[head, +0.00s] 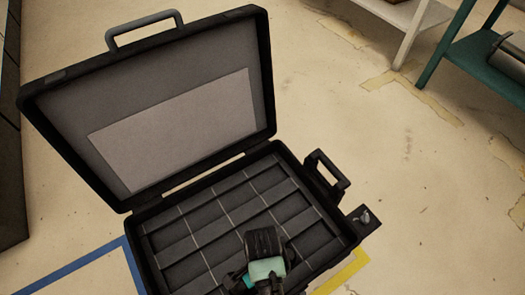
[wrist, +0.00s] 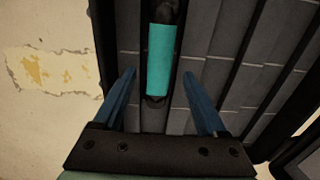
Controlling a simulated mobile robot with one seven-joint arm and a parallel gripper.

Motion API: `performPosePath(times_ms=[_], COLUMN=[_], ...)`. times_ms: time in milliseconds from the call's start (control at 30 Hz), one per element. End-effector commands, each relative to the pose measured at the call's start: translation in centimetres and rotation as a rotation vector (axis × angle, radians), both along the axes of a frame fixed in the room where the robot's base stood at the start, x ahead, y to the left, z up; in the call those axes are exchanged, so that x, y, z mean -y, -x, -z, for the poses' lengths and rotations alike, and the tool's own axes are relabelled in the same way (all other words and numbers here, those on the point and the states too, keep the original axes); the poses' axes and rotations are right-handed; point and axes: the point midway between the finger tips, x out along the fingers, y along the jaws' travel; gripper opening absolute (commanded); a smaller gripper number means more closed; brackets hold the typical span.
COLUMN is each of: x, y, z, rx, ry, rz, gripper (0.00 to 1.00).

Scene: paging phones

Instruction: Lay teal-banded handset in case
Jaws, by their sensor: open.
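The teal-banded handset (wrist: 160,62) shows in the wrist view, lengthwise along a narrow dark slot of the case, its dark ends above and below the band. My gripper (wrist: 158,78) is open, with one blue finger on each side of the handset's line and visible gaps to the band. The black case (head: 200,225) stands open in the head view, its lid (head: 170,130) tilted back and its base divided into several grey compartments. My gripper is over the case's near right part in the head view, where its body mostly hides the handset and the fingertips.
A small block with a metal latch (head: 363,217) juts from the case's right side, beside a black handle (head: 328,173). A teal shelf stand (head: 480,60) and a pale stand (head: 405,25) are at the upper right. The floor between is clear.

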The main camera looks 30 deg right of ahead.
Motion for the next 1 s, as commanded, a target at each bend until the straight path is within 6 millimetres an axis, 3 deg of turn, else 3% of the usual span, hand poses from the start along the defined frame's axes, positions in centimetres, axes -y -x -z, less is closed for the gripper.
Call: performPosePath(times_ms=[33,200,567,667,767,833,967,1000], x=[0.0,0.0,0.0,0.3,1.1,1.8,2.3,2.2], y=[0.0,0.0,0.0,-0.9,-4.6,-8.7,-17.2,-19.3], z=[-1.6,-3.6,-4.2,-4.8,-7.3,-10.7,-20.6,-24.2], rx=[0.0,0.0,0.0,0.027,0.138,0.27,0.574,0.667], ry=[0.0,0.0,0.0,0.011,0.058,0.122,0.298,0.361], rz=[0.0,0.001,0.001,-0.016,-0.092,-0.182,-0.394,-0.456], gripper=[0.75,0.75,0.75,0.75,0.75,0.75,0.75,0.75])
